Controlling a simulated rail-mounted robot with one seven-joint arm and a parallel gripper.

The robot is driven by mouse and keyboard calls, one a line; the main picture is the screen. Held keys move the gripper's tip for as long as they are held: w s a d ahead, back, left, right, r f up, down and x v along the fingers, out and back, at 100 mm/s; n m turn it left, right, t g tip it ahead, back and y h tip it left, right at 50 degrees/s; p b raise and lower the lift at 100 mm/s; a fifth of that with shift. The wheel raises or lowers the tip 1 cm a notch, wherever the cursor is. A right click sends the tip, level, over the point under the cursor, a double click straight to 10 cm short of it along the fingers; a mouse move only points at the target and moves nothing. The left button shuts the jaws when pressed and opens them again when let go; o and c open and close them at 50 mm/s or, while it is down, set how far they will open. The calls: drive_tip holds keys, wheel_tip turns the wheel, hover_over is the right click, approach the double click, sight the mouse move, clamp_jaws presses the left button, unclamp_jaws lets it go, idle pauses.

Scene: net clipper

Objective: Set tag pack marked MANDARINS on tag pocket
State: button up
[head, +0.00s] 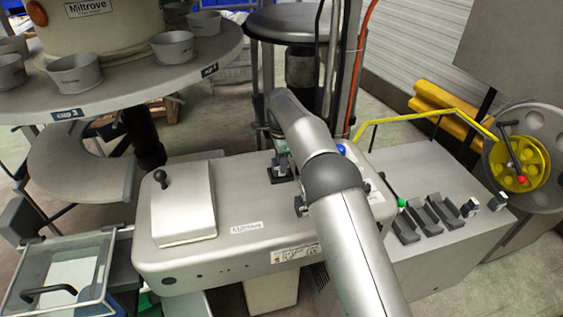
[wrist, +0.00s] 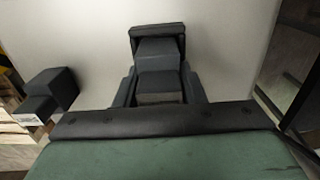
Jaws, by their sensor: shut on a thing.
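My gripper (head: 278,158) reaches down over the grey machine top, beside the arm's bent wrist. In the wrist view, my gripper (wrist: 159,94) is shut on a dark grey block, seemingly the tag pack (wrist: 158,84). No MANDARINS lettering is readable on it. A dark raised part (wrist: 158,32), perhaps the tag pocket, shows just beyond the block. I cannot tell whether they touch. In the head view, a small dark fixture (head: 280,176) lies at the gripper, and its details are partly hidden.
Several dark holders (head: 408,229) line the grey cabinet top at right, near small labelled blocks (head: 470,207). A grey cover with a black knob (head: 182,203) occupies the machine's left side. A round table with metal cups (head: 75,74) stands at upper left.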

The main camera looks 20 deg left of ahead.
drive_tip(key=shift+f, duration=0.65)
drive_tip(key=shift+f, duration=0.15)
drive_tip(key=o, duration=1)
wheel_tip(320, 180, up, 12)
drive_tip(key=shift+r, duration=0.15)
drive_tip(key=shift+d, duration=0.1)
